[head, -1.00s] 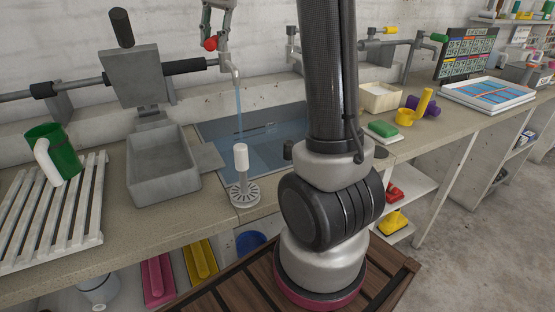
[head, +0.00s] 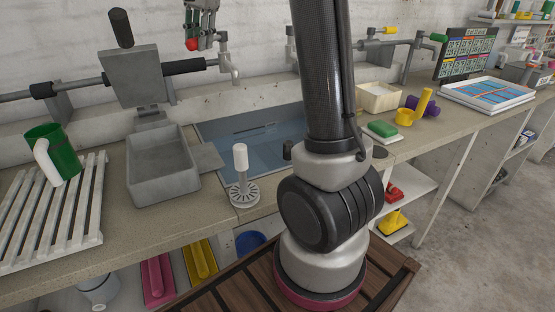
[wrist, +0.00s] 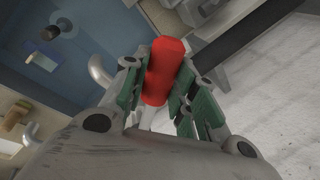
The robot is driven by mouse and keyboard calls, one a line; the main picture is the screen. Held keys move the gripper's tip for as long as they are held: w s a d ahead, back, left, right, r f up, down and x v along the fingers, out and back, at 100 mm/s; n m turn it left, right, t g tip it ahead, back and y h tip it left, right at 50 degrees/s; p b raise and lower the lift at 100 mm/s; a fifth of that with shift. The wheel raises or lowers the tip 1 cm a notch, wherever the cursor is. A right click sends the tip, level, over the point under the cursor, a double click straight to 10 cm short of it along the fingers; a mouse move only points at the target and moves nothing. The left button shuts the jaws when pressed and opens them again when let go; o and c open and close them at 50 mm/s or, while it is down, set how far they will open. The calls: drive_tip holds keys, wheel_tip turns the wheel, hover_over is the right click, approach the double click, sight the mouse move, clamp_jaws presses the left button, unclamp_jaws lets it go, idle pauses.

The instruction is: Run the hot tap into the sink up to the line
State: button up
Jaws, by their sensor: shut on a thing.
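The hot tap's red handle (head: 191,45) is at the back wall, left of its grey spout (head: 228,66). My gripper (head: 198,22) is shut on this red handle. In the wrist view, the red handle (wrist: 163,70) sits between the green-padded fingers (wrist: 158,92). No water stream shows below the spout. The sink (head: 210,125) is set in the counter and looks blue inside, with a dark horizontal mark on its back wall. My arm hides its right side. I cannot tell the exact water level against the mark.
A white-handled strainer plug (head: 242,180) stands at the sink's front edge. A green sponge (head: 382,129) and cream tub (head: 380,97) stand right.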

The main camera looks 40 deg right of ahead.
drive_tip(key=o, duration=1.1)
drive_tip(key=shift+w+a, duration=0.1)
drive_tip(key=shift+w, duration=0.05)
drive_tip(key=shift+o, duration=0.2)
drive_tip(key=v, duration=1.2)
